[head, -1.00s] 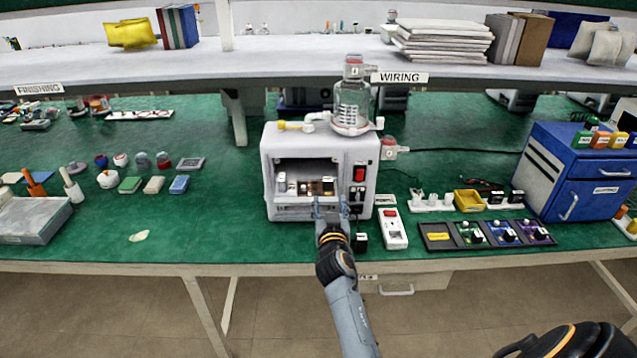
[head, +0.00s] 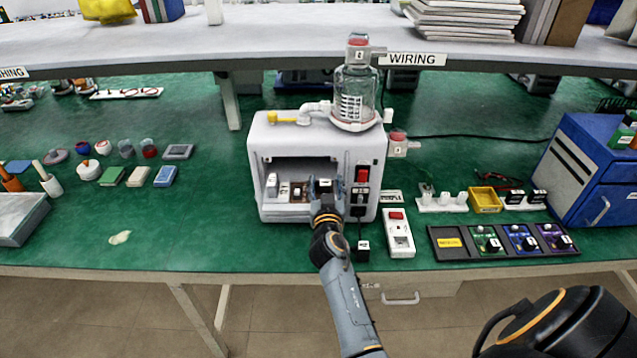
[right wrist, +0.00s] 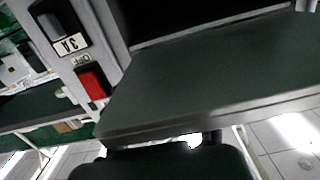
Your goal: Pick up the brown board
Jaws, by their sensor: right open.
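The white pump unit (head: 262,150) stands on the green bench with its front opening facing me. Small parts line the floor of the opening, and a brown board (head: 296,195) shows among them; its outline is too small to read clearly. My right gripper (head: 325,186) is open at the front of the opening, just right of the brown parts, and hides what lies behind it. In the right wrist view, a dark grey-green slab (right wrist: 210,75) fills the middle, and I cannot tell what it is. My left gripper is not in view.
A red switch (head: 362,175) is on the unit's right front; it also shows in the right wrist view (right wrist: 93,82). A glass canister (head: 355,95) tops the unit. A white power strip (head: 399,235) and black tray (head: 447,255) lie right.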

